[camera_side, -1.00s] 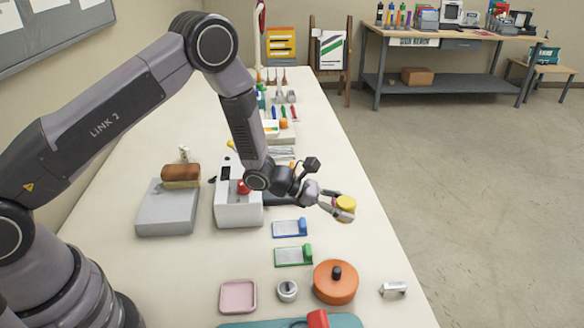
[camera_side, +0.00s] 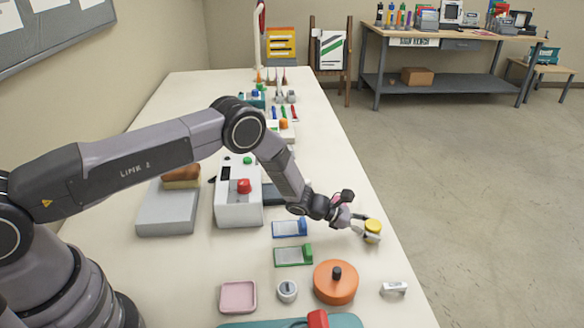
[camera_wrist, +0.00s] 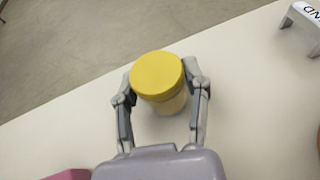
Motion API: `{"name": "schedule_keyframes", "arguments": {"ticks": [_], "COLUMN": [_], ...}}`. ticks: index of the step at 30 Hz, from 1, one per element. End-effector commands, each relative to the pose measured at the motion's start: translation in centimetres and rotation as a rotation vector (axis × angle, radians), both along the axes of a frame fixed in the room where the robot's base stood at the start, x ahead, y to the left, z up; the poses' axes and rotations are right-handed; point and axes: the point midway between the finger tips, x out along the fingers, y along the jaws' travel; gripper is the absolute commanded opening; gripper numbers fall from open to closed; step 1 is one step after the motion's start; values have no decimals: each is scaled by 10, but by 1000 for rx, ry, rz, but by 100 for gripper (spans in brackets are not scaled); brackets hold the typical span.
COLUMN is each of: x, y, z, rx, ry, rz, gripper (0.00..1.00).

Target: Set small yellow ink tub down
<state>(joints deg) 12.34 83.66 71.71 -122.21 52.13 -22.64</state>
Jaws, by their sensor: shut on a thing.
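The small yellow ink tub (camera_side: 373,227) has a yellow lid and a paler body. My gripper (camera_side: 371,234) is shut on it near the right edge of the table in the side view. In the wrist view the tub (camera_wrist: 158,77) sits upright between the two fingers of my gripper (camera_wrist: 161,98), one on each side. The tub is close to the tabletop (camera_wrist: 252,80); I cannot tell whether its base touches it.
An orange round lidded pot (camera_side: 335,284) and a small white bracket (camera_side: 393,289) stand nearer the camera. A white machine with a red button (camera_side: 238,200) stands farther left. Table around the tub is clear.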

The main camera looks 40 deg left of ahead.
Motion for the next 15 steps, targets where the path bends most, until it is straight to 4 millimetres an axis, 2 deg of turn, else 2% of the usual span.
{"name": "schedule_keyframes", "arguments": {"ticks": [8,9,14,15], "x": [0,0,0,0], "y": [0,0,0,0], "z": [-3,-2,-2,-2], "rx": [0,0,0,0], "ry": [0,0,0,0], "rz": [0,0,0,0], "gripper": [9,51,72,72]}}
